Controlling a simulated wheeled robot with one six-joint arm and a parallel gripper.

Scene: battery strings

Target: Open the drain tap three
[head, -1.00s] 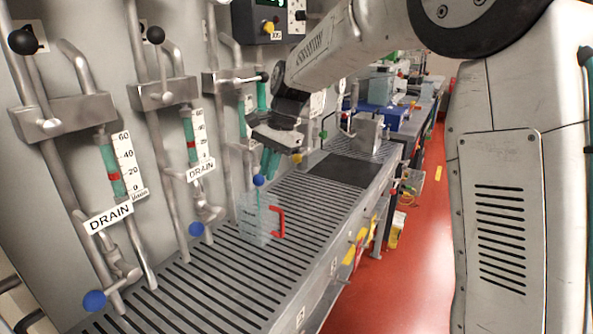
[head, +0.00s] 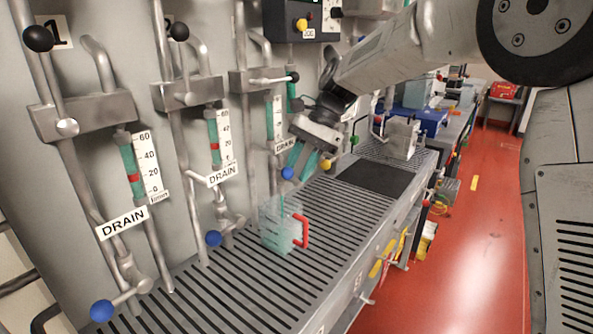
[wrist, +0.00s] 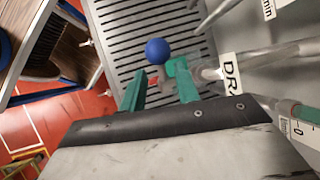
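The third drain tap shows as a blue ball knob (head: 287,173) below the third DRAIN label (head: 285,145). In the head view my gripper (head: 298,172) has its teal fingers pointing down, just right of this knob. The tap's metal lever is partly hidden by the right finger. I cannot tell whether a finger touches the tap.
Two more blue drain knobs, the second (head: 213,238) and the first (head: 102,310), are to the left. A clear jug with a red handle (head: 303,230) stands on the slotted grating (head: 215,290). A dark plate (head: 378,176) lies behind. The red floor (head: 465,240) at right is open.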

